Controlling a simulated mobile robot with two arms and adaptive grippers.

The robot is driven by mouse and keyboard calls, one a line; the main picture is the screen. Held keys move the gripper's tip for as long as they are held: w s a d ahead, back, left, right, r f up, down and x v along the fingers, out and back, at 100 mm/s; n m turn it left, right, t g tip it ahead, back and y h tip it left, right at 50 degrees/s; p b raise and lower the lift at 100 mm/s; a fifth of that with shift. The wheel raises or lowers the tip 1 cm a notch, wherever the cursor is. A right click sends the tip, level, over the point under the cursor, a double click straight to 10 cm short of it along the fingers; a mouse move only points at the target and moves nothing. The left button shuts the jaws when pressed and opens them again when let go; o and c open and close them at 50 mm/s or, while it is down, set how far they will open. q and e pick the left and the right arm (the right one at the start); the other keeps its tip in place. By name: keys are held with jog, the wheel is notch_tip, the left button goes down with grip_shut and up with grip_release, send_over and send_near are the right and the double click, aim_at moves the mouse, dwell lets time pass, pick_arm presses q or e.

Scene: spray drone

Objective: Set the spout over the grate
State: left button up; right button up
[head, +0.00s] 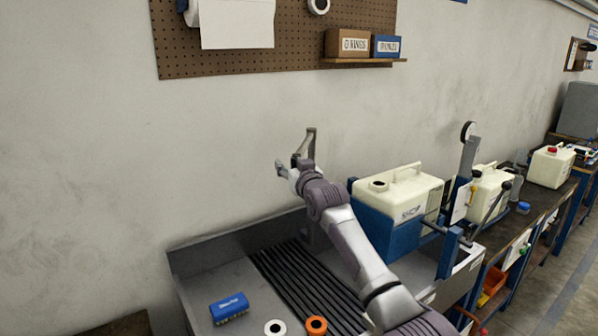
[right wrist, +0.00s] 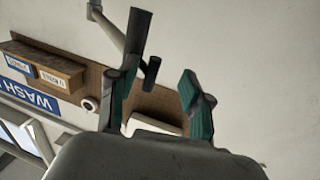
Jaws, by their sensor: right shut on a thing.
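The spout (head: 304,144) is a thin grey pipe in front of the wall, above the back of the sink. In the right wrist view the pipe (right wrist: 108,28) runs down toward a dark cylindrical end (right wrist: 151,72) between the fingers. My right gripper (head: 294,165) is at the spout and shut on it; the fingers (right wrist: 158,95) show a visible gap around it. The exact contact is hard to see. The grate (head: 290,278) of dark parallel slats lies in the sink below, partly hidden by my right arm. My left gripper is out of view.
A blue brush (head: 229,308), a white ring (head: 275,327) and an orange ring (head: 317,325) lie in the sink (head: 205,268). A cream tank (head: 405,192) in a blue stand is right of my arm. A pegboard (head: 290,40) hangs above.

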jog(key=v, duration=1.2)
jog(key=shift+w+r, duration=0.1)
